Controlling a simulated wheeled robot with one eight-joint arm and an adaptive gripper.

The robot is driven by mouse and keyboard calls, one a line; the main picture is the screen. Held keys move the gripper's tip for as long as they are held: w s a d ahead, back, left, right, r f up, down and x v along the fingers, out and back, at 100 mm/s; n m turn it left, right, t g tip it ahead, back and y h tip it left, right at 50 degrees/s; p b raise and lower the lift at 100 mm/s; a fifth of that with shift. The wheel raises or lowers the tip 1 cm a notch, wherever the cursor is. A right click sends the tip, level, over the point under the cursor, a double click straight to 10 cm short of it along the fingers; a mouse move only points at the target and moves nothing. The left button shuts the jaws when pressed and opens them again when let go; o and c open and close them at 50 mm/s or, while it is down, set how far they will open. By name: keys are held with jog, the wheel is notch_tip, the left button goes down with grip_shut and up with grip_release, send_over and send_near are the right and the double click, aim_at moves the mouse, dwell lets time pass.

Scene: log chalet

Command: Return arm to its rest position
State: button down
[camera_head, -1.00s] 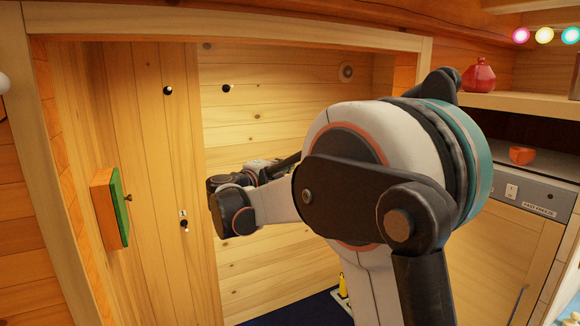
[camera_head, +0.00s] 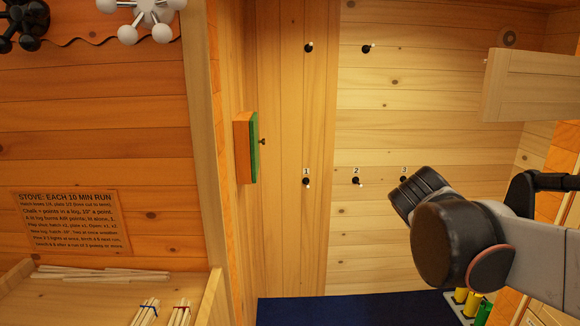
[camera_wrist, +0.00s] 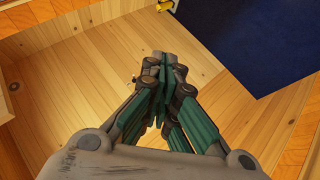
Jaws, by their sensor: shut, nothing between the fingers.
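My gripper (camera_wrist: 166,70) shows in the wrist view, its teal-sided fingers together with nothing between them. It hangs in front of pale wooden planks (camera_wrist: 60,70), apart from them as far as I can tell. In the head view my arm reaches in from the right edge, with its dark rounded joints in front of the plank wall near the peg marked 3 (camera_head: 403,179). The gripper itself is hidden or out of frame in the head view.
Pegs marked 1 (camera_head: 306,182) and 2 (camera_head: 357,182) are on the wall. A green-faced block (camera_head: 254,147) juts out left. A wooden panel (camera_head: 530,86) projects upper right. A dark blue mat (camera_head: 350,309) covers the floor. A shelf (camera_head: 95,290) with sticks is lower left.

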jog(key=s+a+f+m+y+b, duration=0.1)
jog(key=s+a+f+y+b, duration=0.2)
jog(key=s+a+f+b, duration=0.2)
jog(key=s+a+f+m+y+b, duration=0.2)
jog(key=s+a+f+y+b, duration=0.2)
jog(key=s+f, duration=0.8)
jog(key=a+f+b, duration=0.2)
jog(key=a+f, duration=0.1)
jog(key=f, duration=0.2)
jog(key=shift+f, duration=0.35)
jog(key=shift+s, duration=0.1)
